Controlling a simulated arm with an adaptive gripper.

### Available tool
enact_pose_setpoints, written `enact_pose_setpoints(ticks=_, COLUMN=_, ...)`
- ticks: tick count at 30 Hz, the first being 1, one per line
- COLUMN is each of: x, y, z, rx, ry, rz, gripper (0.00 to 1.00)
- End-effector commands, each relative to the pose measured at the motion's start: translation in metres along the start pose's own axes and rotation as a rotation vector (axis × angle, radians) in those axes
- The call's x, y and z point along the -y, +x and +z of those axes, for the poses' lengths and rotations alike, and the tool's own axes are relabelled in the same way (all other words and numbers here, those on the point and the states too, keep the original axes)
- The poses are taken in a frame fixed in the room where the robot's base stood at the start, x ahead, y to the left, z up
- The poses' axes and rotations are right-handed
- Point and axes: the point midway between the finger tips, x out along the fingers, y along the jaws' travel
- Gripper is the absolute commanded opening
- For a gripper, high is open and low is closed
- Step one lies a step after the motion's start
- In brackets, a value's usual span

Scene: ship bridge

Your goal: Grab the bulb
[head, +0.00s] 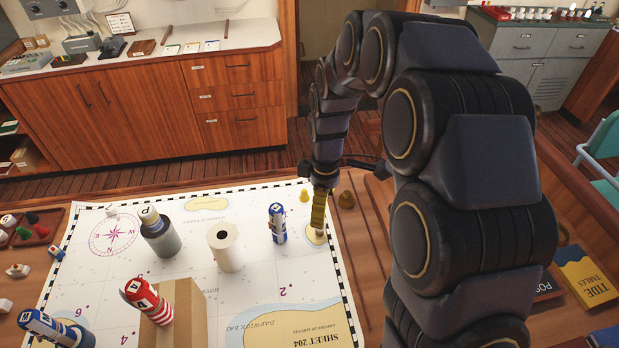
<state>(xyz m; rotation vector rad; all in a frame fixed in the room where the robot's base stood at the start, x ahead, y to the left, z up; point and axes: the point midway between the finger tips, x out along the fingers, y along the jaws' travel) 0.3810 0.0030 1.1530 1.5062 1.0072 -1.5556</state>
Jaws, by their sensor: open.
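My gripper (318,226) points down over the right part of the chart, near its right edge. Its yellow-and-dark striped finger part shows side-on, and the fingertips are small. I cannot clearly pick out a bulb. A pale tan rounded patch (312,238) shows right at the fingertips; I cannot tell if it is an object or chart print. My gripper is open, with nothing visibly held.
On the chart (190,240) stand a blue-and-white cylinder (277,224), a white roll (225,247), a grey bottle (159,233) and a cardboard box (185,310) bearing a red striped cylinder (149,301).

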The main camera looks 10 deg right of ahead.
Motion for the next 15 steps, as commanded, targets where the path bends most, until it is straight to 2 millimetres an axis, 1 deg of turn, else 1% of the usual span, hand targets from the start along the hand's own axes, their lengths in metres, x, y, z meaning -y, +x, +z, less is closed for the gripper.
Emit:
enact_pose_setpoints(ticks=1, x=-0.014, y=0.018, z=-0.005, rx=0.001, ry=-0.068, rz=-0.002, gripper=0.64)
enact_pose_setpoints(ticks=3, x=-0.031, y=0.039, z=-0.011, rx=-0.001, ry=-0.163, rz=0.01, gripper=0.64)
enact_pose_setpoints(ticks=6, x=-0.051, y=0.063, z=-0.017, rx=0.001, ry=-0.273, rz=0.024, gripper=0.64)
enact_pose_setpoints(ticks=10, x=-0.065, y=0.083, z=-0.02, rx=0.004, ry=-0.364, rz=0.037, gripper=0.64)
enact_pose_setpoints(ticks=15, x=-0.071, y=0.098, z=-0.021, rx=0.005, ry=-0.401, rz=0.045, gripper=0.64)
